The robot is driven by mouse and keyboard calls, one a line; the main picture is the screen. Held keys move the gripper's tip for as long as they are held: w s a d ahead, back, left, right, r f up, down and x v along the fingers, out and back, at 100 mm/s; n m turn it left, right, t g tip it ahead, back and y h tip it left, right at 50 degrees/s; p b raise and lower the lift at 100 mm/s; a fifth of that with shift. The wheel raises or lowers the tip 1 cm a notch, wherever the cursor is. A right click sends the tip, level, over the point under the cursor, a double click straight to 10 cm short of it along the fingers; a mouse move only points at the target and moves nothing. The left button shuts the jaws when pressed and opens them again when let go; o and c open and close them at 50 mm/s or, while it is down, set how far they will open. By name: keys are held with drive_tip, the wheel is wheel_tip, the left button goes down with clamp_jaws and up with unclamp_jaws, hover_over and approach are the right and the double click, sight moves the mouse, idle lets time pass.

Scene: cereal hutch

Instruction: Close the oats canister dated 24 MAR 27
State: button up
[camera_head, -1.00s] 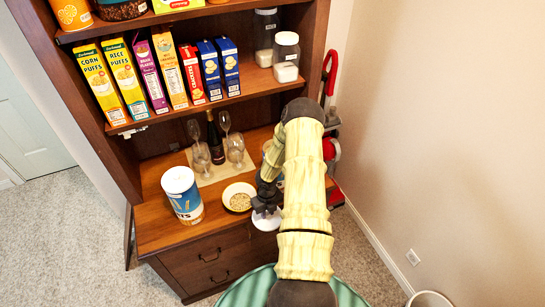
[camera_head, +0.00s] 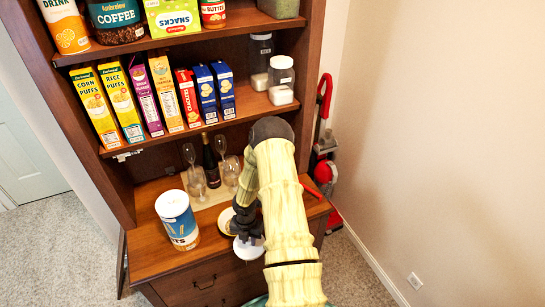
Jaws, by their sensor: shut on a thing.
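A canister (camera_head: 179,222) with a white top and a blue, white and yellow label stands upright on the left of the wooden counter. Only the letters "TS" are clear on it; no date is readable, and I cannot tell whether its white top is a lid or its inside. My gripper (camera_head: 249,238) points down to the right of this canister, shut on a white round lid (camera_head: 246,252). The lid is held apart from the canister, near the counter's front edge. My arm hides the counter's right part, so another canister there cannot be seen.
Wine glasses (camera_head: 232,171) and a dark bottle (camera_head: 210,163) stand behind on a mat. Shelves with cereal boxes (camera_head: 95,104) and jars (camera_head: 281,80) rise above. Drawers (camera_head: 207,282) lie below.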

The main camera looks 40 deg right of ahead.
drive_tip(key=w+a+r+m+b, duration=0.1)
drive_tip(key=a+m+b, duration=0.1)
drive_tip(key=a+m, duration=0.6)
drive_tip(key=w+a+r+m+b, duration=0.1)
drive_tip(key=a+m, duration=0.7)
drive_tip(key=m, duration=0.9)
drive_tip(key=shift+r+b, duration=0.55)
drive_tip(key=shift+b, duration=0.3)
drive_tip(key=shift+w, duration=0.1)
